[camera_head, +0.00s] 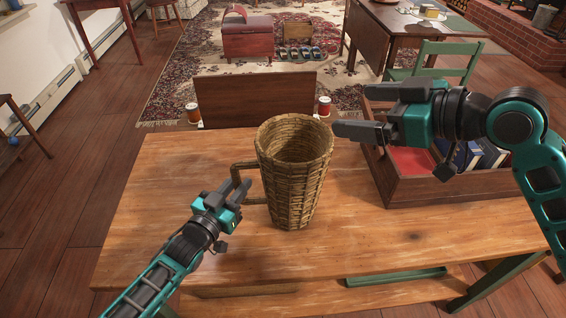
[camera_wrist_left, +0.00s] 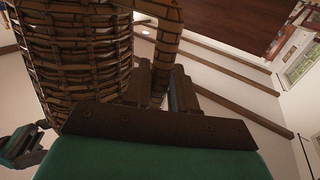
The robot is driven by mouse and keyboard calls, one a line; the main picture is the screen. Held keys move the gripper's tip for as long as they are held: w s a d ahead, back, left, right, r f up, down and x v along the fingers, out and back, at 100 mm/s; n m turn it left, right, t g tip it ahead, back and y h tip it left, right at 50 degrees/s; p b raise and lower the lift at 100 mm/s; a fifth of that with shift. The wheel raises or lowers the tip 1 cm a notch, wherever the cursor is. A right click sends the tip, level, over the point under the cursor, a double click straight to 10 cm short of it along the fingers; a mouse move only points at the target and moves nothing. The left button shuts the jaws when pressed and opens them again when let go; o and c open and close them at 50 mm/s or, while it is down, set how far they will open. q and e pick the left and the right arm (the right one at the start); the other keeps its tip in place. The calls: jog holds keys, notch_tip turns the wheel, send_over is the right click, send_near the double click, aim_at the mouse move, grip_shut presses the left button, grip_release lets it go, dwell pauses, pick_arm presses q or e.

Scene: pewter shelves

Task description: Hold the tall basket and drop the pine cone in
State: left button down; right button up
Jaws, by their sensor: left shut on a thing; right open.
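The tall basket (camera_head: 292,185) is brown wicker and stands upright on the wooden table (camera_head: 160,210). Its open top faces up, and its inner bottom is hidden in the head view. My left gripper (camera_head: 238,190) is shut on the basket's side handle (camera_head: 244,166). In the left wrist view the handle (camera_wrist_left: 168,35) runs down between the fingers, with the woven wall (camera_wrist_left: 80,60) beside it. My right gripper (camera_head: 352,111) is open and empty, just right of the basket's rim, its fingers pointing left. No pine cone shows in either view.
A wooden crate (camera_head: 440,194) with books stands on the table's right side, under my right arm. A dark wooden panel (camera_head: 255,98) with spools at its sides is behind the table's far edge. The table's left part is clear.

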pick_arm(q)
jog(key=shift+s+f, duration=0.1)
jog(key=shift+f, duration=0.15)
jog(key=c, duration=1.3)
grip_release()
jog(key=o, duration=0.5)
jog(key=shift+r, duration=0.15)
jog(key=shift+c, duration=0.2)
jog(key=v, duration=1.1)
jog(key=shift+s+a, duration=0.25)
jog(key=shift+s, duration=0.1)
